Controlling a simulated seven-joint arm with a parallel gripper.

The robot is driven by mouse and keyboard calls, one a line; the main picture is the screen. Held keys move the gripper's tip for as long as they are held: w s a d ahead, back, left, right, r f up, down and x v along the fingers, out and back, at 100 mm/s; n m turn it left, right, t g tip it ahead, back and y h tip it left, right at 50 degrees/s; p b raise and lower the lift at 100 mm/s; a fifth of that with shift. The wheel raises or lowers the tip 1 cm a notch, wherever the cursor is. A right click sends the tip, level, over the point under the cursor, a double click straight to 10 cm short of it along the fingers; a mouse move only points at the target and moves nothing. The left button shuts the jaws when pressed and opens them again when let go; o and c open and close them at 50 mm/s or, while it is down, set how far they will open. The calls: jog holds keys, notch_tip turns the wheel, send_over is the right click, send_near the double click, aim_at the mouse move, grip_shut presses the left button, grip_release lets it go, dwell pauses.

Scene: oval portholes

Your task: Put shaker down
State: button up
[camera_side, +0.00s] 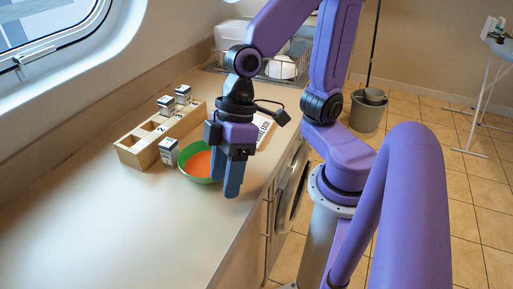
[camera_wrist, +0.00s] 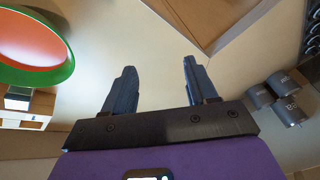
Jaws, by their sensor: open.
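My gripper (camera_side: 232,188) points down over the counter, just right of the bowl in the side view. Its two fingers are apart with nothing between them, as the wrist view also shows (camera_wrist: 158,68). One shaker (camera_side: 169,151), a small pale box with a dark top, stands beside the wooden rack, left of the bowl and apart from my gripper. Two more shakers, one nearer (camera_side: 167,105) and one farther (camera_side: 183,94), are at the rack's back side. The rack (camera_side: 131,158) has several compartments with dark marks.
A green bowl (camera_side: 190,178) with an orange inside lies close left of my fingers; it also shows in the wrist view (camera_wrist: 68,70). A white board (camera_side: 264,126) lies behind my gripper. A dish rack (camera_side: 280,69) stands farther back. The near counter (camera_side: 130,230) is clear.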

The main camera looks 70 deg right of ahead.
jog(key=s+d+h, duration=0.1)
jog(key=d, duration=0.2)
jog(key=s+d+f+n+h, duration=0.1)
jog(key=s+d, duration=0.1)
jog(key=d, duration=0.2)
jog(key=s+d+n+h, duration=0.1)
jog(key=d+h, duration=0.1)
jog(key=d, duration=0.2)
jog(key=shift+s+d+f, duration=0.2)
jog(key=shift+f, duration=0.05)
jog(key=shift+c, duration=0.2)
